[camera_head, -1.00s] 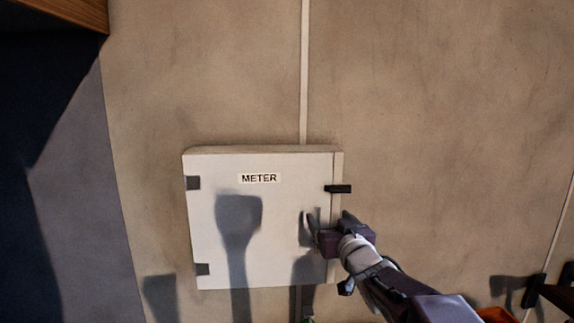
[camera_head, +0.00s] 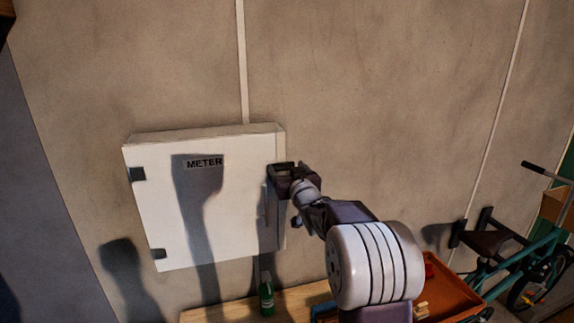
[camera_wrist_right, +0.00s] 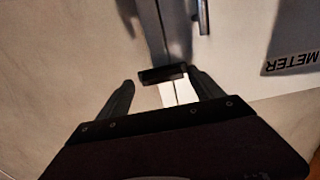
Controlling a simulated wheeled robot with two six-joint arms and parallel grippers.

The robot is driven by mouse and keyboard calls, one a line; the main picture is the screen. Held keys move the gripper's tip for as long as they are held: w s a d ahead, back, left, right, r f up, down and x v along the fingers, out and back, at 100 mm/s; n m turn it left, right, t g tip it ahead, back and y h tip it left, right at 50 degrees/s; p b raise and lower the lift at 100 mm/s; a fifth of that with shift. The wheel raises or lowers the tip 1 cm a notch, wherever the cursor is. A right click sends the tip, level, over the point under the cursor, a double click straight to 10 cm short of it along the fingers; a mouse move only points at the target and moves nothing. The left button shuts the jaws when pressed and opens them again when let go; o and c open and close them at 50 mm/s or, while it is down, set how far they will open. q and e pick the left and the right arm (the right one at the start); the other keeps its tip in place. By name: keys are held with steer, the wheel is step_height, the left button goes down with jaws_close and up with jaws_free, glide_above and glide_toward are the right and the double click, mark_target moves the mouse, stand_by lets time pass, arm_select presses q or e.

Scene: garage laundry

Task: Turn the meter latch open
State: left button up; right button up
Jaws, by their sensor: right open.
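The white meter box (camera_head: 150,215) is on the wall, with a METER label on its door and two dark hinges on the left edge. My right gripper (camera_head: 282,172) is at the box's right edge, where it covers the latch in the head view. In the right wrist view the dark latch bar (camera_wrist_right: 162,74) lies crosswise between the tips of my open right gripper (camera_wrist_right: 158,85). I cannot tell whether a finger touches it. A pale upright handle (camera_wrist_right: 203,16) on the door also shows there. My left gripper is not in view.
Below the box is a wooden surface (camera_head: 215,313) with a green bottle (camera_head: 267,295). An orange tray (camera_head: 452,293) and a teal bicycle (camera_head: 535,262) stand at the lower right. The wall right of the box is bare.

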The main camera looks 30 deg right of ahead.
steer(key=shift+a, duration=0.15)
steer(key=shift+w+a, duration=0.15)
steer(key=c, duration=1.4)
steer(key=shift+f, duration=0.1)
